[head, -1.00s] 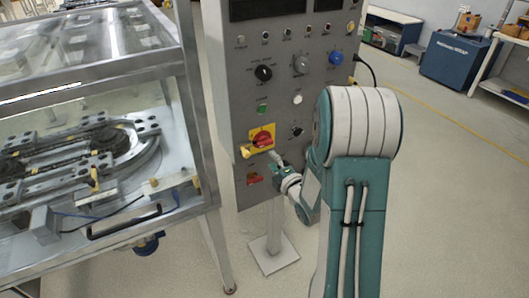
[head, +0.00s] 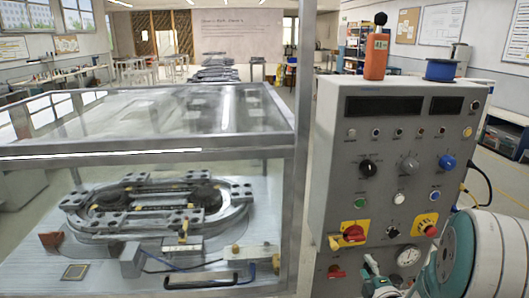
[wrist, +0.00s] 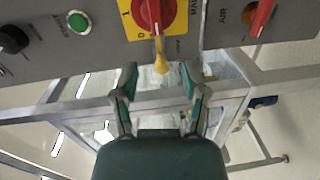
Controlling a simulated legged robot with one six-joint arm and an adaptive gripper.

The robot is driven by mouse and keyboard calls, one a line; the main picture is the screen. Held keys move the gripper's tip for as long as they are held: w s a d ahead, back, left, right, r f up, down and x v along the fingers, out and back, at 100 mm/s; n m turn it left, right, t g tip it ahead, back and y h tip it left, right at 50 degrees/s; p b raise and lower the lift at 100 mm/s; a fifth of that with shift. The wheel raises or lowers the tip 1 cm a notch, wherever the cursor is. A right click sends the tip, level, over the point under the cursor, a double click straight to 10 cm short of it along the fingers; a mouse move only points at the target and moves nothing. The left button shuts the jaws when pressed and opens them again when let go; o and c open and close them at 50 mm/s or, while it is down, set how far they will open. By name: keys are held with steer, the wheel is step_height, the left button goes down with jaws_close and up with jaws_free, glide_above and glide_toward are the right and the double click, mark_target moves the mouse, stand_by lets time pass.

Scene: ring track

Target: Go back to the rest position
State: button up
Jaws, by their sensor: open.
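My gripper (wrist: 160,78) is open and empty in the wrist view, its two fingers apart below the edge of the grey control panel. It also shows in the head view (head: 371,266), small and partly cut off at the bottom edge, in front of the panel's lower part. My teal and white arm fills the lower right corner of the head view. The red rotary switch (head: 354,233) on a yellow plate is just above the gripper; it also shows in the wrist view (wrist: 148,12). Its yellow tip points down between the fingers there; I cannot tell whether they touch.
The grey control panel (head: 345,150) stands close to my arm, with an orange device (head: 376,56) and a blue spool (head: 440,69) on top. A glass-walled, metal-framed case (head: 302,140) holding the ring track (head: 160,208) stands to its left. Free floor shows at the right.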

step_height(320, 180, up, 5)
steer(key=a+m+g+h, duration=0.2)
steer(key=a+m+g, duration=0.1)
steer(key=m, duration=0.2)
steer(key=s+a+r+m+g, duration=0.2)
steer(key=s+a+m, duration=0.2)
steer(key=s, duration=0.3)
steer(key=s+a+r+m+g+y, duration=0.1)
steer(key=s+a+r+m+g, duration=0.2)
steer(key=s, duration=0.5)
steer(key=s+a+r+m+g+y, duration=0.1)
steer(key=s+a+r+m+g, duration=0.1)
steer(key=s+a+m, duration=0.3)
steer(key=s+g, duration=0.1)
steer(key=s, duration=0.2)
steer(key=shift+a+r, duration=0.3)
steer(key=shift+d+m, duration=0.1)
steer(key=shift+m, duration=0.2)
